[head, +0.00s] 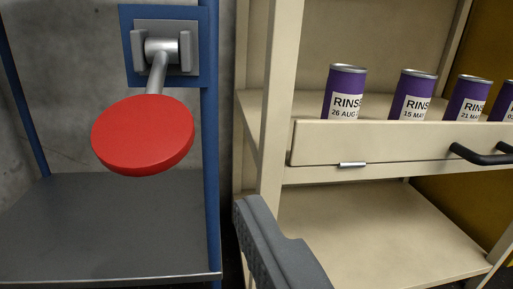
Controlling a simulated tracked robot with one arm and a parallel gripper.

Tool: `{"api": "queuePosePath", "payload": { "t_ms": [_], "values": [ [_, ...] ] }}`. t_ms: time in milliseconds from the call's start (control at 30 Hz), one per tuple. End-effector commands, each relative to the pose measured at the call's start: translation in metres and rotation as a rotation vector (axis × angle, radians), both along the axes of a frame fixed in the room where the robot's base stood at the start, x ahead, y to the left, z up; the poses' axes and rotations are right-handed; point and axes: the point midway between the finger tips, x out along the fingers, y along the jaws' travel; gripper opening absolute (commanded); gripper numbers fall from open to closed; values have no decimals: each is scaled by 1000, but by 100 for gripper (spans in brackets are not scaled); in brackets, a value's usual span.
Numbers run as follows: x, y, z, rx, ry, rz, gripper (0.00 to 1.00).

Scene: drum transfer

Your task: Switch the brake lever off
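The brake lever is a grey rod (157,74) with a large red round disc (143,135) on its end. It is mounted by a grey bracket on a blue plate at the upper left and slants down towards me. One dark grey finger of my gripper (277,250) shows at the bottom centre, below and to the right of the red disc and apart from it. The other finger is not visible, so I cannot tell how far the gripper is open. Nothing is seen held.
A grey metal shelf (95,235) with blue posts lies below the lever. A beige rack (283,100) stands at right, with several purple cans (345,91) behind a front board (400,141) with a black handle (482,155). Its lower shelf (390,235) is empty.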

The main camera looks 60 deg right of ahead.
Motion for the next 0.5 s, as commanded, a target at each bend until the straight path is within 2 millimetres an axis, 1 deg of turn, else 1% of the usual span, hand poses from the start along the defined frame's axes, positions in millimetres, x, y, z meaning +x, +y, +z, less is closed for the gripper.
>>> {"api": "queuePosePath", "payload": {
  "t_ms": [67, 167, 367, 500],
  "values": [
    [-6, -3, -3, -24, 2, -3, 86],
    [-6, -7, -3, -34, 1, -5, 86],
    [9, -22, -3, -33, 0, -10, 86],
    [25, -35, -3, -34, -3, -8, 86]
  ]
}}
